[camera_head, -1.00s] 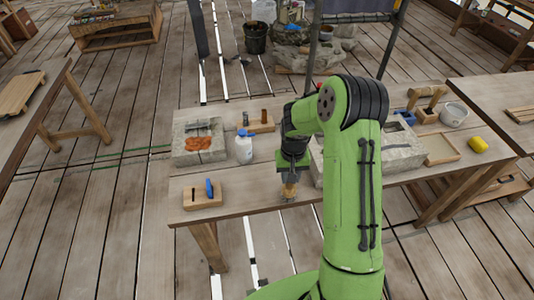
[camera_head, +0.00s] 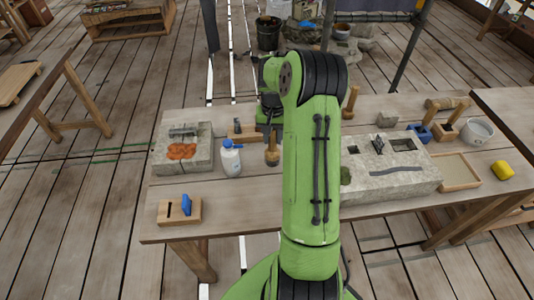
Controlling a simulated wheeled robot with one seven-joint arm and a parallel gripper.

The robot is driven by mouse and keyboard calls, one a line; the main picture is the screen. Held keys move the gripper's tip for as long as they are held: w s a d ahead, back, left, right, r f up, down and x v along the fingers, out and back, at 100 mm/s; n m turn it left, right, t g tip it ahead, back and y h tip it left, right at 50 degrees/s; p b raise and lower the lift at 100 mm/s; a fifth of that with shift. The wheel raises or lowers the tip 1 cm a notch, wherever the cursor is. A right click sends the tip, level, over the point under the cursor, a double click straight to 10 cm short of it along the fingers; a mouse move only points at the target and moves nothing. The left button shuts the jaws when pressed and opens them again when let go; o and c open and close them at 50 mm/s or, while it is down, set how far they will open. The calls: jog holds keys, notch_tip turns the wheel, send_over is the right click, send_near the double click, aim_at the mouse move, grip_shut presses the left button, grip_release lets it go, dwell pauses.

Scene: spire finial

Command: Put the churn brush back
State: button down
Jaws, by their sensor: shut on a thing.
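My gripper (camera_head: 270,124) points down over the middle of the table, partly hidden by my arm. It is shut on a short wooden piece with a wider lower end, which looks like the churn brush (camera_head: 272,157). The brush hangs upright, just right of the white bottle with the blue top (camera_head: 231,160). Whether its lower end touches the table I cannot tell. A wooden block holder (camera_head: 243,133) stands behind the bottle with a dark upright piece in it. Another wooden holder (camera_head: 167,214) with a blue piece (camera_head: 187,204) is at the front left.
A stone block with orange material (camera_head: 200,158) is at the left. A long stone block (camera_head: 395,182) lies right of my arm, with an upright wooden handle (camera_head: 350,100) behind it. A shallow tray (camera_head: 458,172), grey bucket (camera_head: 478,132) and yellow item (camera_head: 502,170) are at the right.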

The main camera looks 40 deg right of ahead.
aim_at(273, 147)
notch_tip(273, 147, down, 5)
jog(key=shift+w+d, duration=0.1)
jog(key=shift+f, duration=0.1)
jog(key=c, duration=0.8)
grip_release()
jog(key=shift+b, duration=0.3)
